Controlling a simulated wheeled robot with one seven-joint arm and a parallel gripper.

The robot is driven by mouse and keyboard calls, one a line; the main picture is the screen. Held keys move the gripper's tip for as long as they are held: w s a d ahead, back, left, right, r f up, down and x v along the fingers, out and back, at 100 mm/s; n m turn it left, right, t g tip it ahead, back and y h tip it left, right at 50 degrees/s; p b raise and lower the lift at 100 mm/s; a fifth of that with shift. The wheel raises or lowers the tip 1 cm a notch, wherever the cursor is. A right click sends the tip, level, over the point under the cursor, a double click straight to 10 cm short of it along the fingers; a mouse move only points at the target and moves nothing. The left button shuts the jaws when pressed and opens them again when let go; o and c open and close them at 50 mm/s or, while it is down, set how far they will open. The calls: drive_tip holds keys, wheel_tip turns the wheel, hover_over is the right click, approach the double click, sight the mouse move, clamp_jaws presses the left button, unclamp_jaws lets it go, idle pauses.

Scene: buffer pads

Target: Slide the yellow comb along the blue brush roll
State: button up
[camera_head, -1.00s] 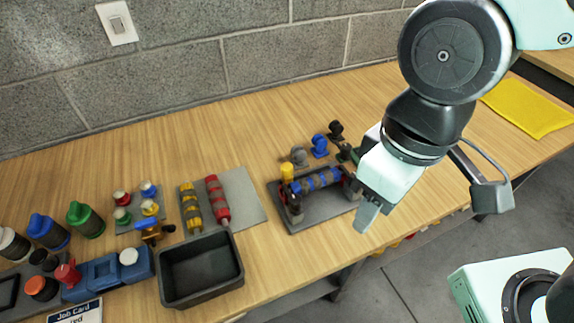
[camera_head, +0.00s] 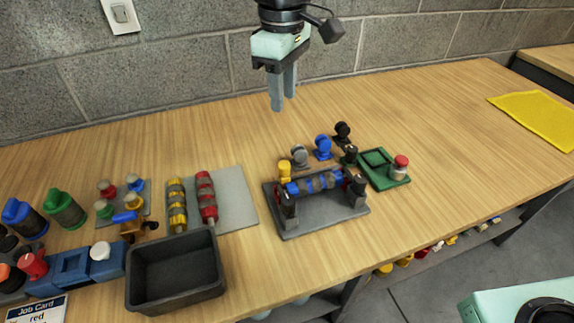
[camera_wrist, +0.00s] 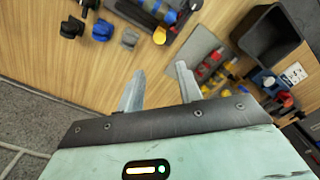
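The blue brush roll (camera_head: 318,183), blue with grey bands, lies across a dark grey stand (camera_head: 320,218) between two dark end posts. The yellow comb (camera_head: 285,171) appears to be the small yellow piece at the roll's left end, just behind the left post. In the wrist view the yellow piece (camera_wrist: 159,36) and part of the blue roll (camera_wrist: 169,16) show near the top edge. My gripper (camera_head: 284,102) hangs above the back of the table, behind and well above the stand. Its two fingers (camera_wrist: 160,71) are apart, with nothing between them.
Grey (camera_head: 300,157), blue (camera_head: 323,147) and black (camera_head: 342,132) knobbed pieces stand behind the stand. A green tray (camera_head: 383,171) is to its right. Yellow (camera_head: 177,205) and red (camera_head: 207,197) rolls and a black bin (camera_head: 176,272) are to its left.

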sight(284, 164)
wheel_tip(284, 164, down, 17)
drive_tip(key=shift+f, duration=0.2)
idle(0.3)
